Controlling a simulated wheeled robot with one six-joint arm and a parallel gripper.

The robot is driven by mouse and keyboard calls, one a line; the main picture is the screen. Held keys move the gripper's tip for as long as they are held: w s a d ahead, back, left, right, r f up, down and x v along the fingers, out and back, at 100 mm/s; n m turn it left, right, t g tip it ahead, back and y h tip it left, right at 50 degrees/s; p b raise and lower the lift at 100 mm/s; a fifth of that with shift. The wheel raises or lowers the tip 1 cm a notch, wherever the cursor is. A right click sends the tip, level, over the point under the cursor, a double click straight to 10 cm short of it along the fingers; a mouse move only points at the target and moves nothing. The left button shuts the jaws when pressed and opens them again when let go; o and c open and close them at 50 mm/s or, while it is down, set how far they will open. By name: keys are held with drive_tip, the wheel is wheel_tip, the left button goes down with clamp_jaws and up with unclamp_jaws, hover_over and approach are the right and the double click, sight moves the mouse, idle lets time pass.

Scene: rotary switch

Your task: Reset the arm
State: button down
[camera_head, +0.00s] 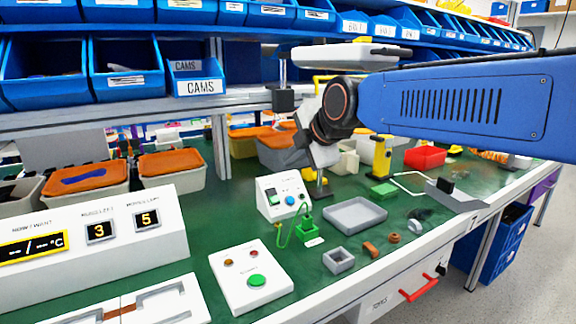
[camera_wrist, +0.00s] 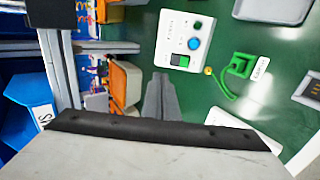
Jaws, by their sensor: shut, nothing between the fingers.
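My arm reaches in from the right in the head view, and its wrist hangs over the green bench (camera_head: 190,232). My gripper (camera_wrist: 160,80) shows in the wrist view as two grey fingers, closed together with nothing between them. In the head view its fingertips are hard to make out behind the white switch box (camera_head: 270,203). That box carries a blue rotary knob (camera_head: 290,200) and a green rocker; in the wrist view the knob (camera_wrist: 194,44) is up and right of the fingertips. The fingers appear apart from the box. The knob's exact angle is too small to read.
A grey tray (camera_head: 355,215), a small grey box (camera_head: 338,261) and a green part with a cable (camera_head: 304,227) lie near the switch box. A white button panel (camera_head: 251,282) and a display unit (camera_head: 90,245) stand in front. Blue bins on shelves line the back.

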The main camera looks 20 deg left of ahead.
drive_tip(key=shift+d+r, duration=0.1)
idle(0.4)
drive_tip(key=s+d+f+m+h, duration=0.1)
drive_tip(key=s+d+f+m, duration=0.2)
drive_tip(key=d, duration=0.7)
drive_tip(key=d+f+m+h, duration=0.25)
drive_tip(key=d+m, duration=0.25)
drive_tip(key=d, duration=0.5)
drive_tip(key=s+d+f+m+h, duration=0.1)
drive_tip(key=s+d+f+m, duration=0.3)
drive_tip(key=d, duration=0.6)
drive_tip(key=s+d+f+m+g+h, duration=0.1)
drive_tip(key=s+d+f+m, duration=0.6)
drive_tip(key=s+d+m, duration=0.1)
drive_tip(key=s+d+f+m+h, duration=0.2)
drive_tip(key=s+d+f+m, duration=0.5)
drive_tip(key=s+d, duration=0.3)
drive_tip(key=shift+d+f+m+g, duration=0.35)
drive_tip(key=shift+d+m+g, duration=0.05)
drive_tip(key=shift+d, duration=0.7)
drive_tip(key=shift+h, duration=0.25)
